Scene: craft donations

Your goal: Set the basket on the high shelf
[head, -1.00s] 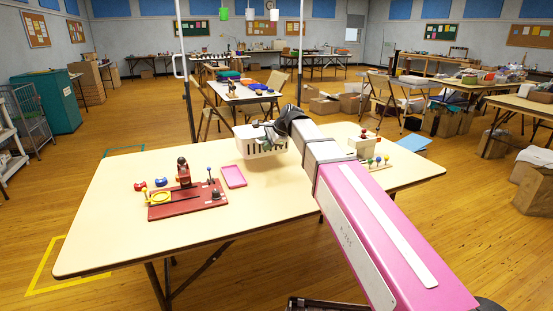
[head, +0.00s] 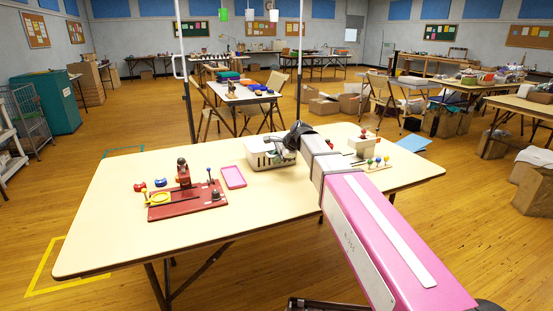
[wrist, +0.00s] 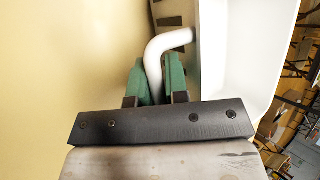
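The white slotted basket (head: 258,161) is at the far middle of the cream table (head: 120,225). It looks level, resting on or very close to the top. My gripper (head: 289,143) is at its right side, mostly hidden by my arm in the head view. In the wrist view, the green fingers of my gripper (wrist: 154,82) are closed on both sides of the basket's bent white handle (wrist: 170,42). The basket's white wall (wrist: 225,60) stands right of the fingers. I cannot make out a high shelf clearly in either view.
A pink tray (head: 233,177) lies left of the basket. A red board (head: 187,200) with small parts is farther left. The table's front is clear.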

